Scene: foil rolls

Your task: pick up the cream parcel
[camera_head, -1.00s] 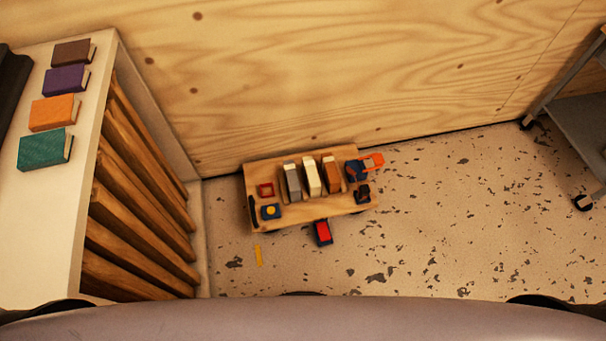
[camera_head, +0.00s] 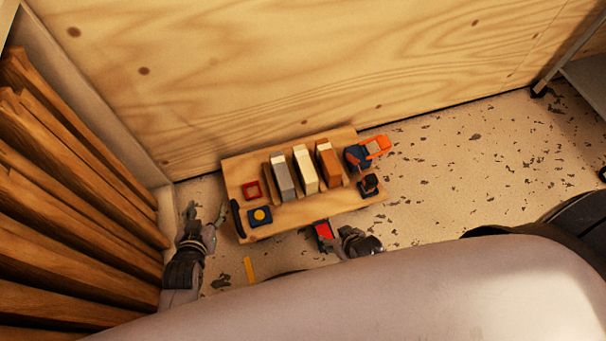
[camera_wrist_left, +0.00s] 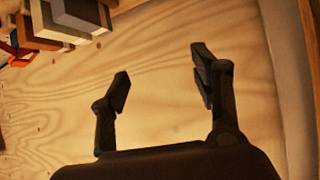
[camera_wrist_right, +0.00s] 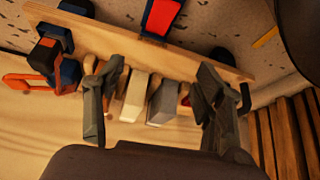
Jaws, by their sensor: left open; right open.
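The cream parcel (camera_head: 306,170) stands between a grey parcel (camera_head: 282,177) and a brown parcel (camera_head: 328,163) on a low wooden platform (camera_head: 285,219). My left gripper (camera_head: 205,217) is open and empty, left of the platform. My right gripper (camera_head: 341,238) is open and empty at the platform's near edge, beside a red and dark item. In the right wrist view the cream parcel (camera_wrist_right: 134,97) appears between the open fingers, beyond them and apart from them. The left wrist view shows the left fingers (camera_wrist_left: 160,64) open before the plywood wall, with parcels at top left.
An orange and blue item (camera_head: 366,152) and a small dark item (camera_head: 370,185) stand at the platform's right. A red frame (camera_head: 251,191) and a blue block with a yellow spot (camera_head: 260,215) lie at its left. A plywood wall (camera_head: 270,75) rises behind; slatted wood (camera_head: 70,200) stands left.

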